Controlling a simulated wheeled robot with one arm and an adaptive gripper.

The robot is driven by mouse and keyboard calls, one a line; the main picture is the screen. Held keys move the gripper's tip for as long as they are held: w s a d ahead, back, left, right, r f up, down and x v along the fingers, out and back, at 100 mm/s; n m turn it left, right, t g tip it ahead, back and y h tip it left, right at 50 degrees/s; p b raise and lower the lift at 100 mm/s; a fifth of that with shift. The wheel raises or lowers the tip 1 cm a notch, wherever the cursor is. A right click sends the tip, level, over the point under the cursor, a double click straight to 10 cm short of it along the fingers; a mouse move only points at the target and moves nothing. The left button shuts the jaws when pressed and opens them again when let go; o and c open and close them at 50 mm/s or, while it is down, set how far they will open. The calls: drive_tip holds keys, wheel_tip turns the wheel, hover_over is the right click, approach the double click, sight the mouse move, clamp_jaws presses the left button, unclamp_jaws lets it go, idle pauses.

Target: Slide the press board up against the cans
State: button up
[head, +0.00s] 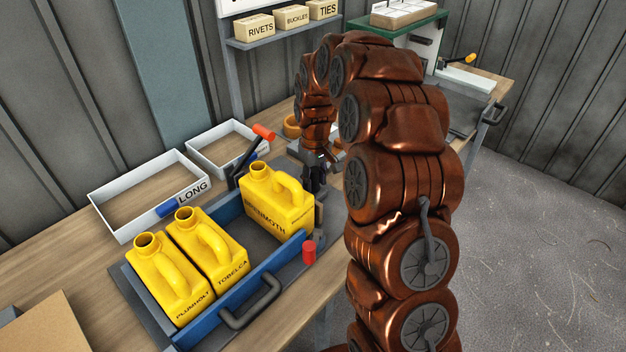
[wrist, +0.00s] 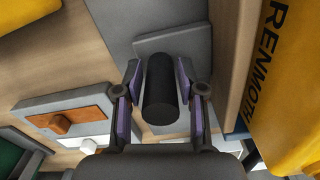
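Three yellow cans stand upright in a blue-sided tray (head: 187,333): PLUMHOLT (head: 165,285) and TOBELCA (head: 207,250) side by side, and one marked RENMOTH (head: 280,210) apart from them at the right end. That can also shows at the right of the wrist view (wrist: 288,80). The press board (head: 319,214) seems to be the brownish upright piece just right of it, largely hidden in the head view; its edge shows in the wrist view (wrist: 239,60). My gripper (wrist: 158,75) is open, its fingers either side of a black upright handle (wrist: 161,85), with a slim gap visible.
A lever with an orange tip (head: 263,132) rises behind the tray, and a red knob (head: 309,251) sits at its front right. Two white bins, one marked LONG (head: 140,222), stand behind.

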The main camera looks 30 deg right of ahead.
clamp_jaws()
drive_tip(key=shift+s+a+b, duration=0.25)
drive_tip(key=shift+a, duration=0.4)
drive_tip(key=shift+s+a+b, duration=0.2)
drive_tip(key=shift+s+a, duration=0.05)
drive_tip(key=shift+a, duration=0.45)
drive_tip(key=shift+s+a+b, duration=0.25)
drive_tip(key=shift+a, duration=0.4)
drive_tip(key=shift+o, duration=2.1)
unclamp_jaws()
drive_tip(key=shift+d+r, duration=0.1)
wheel_tip(320, 180, up, 12)
